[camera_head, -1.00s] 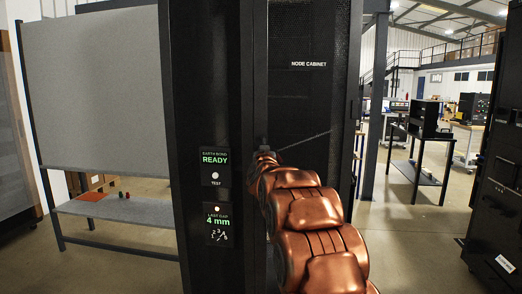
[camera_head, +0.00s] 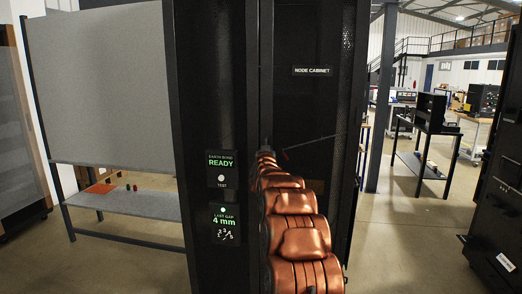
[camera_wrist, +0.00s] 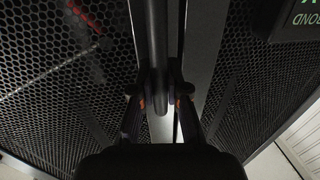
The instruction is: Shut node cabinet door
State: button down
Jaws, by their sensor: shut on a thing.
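The node cabinet (camera_head: 210,100) stands tall and black in the middle of the head view. Its dark door (camera_head: 313,115), labelled NODE CABINET, is on the right of the front post. My gripper (camera_head: 266,148) is at the door's left edge, at the far end of my copper-coloured arm, and is mostly hidden there. In the wrist view my gripper (camera_wrist: 160,98) is shut on a dark vertical bar, the door handle (camera_wrist: 157,35), with perforated mesh on both sides. I cannot tell whether the door is fully flush with the frame.
A status panel (camera_head: 222,170) reads EARTH BOND READY, and another panel (camera_head: 224,224) below it reads LAST GAP 4 mm. A grey board with a bench (camera_head: 140,205) stands at left. A black cabinet (camera_head: 495,190) stands at far right. Open floor lies between them.

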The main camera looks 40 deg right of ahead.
jog(key=c, duration=1.2)
grip_release()
jog(key=shift+o, duration=0.2)
jog(key=shift+s, duration=0.1)
jog(key=v, duration=1.2)
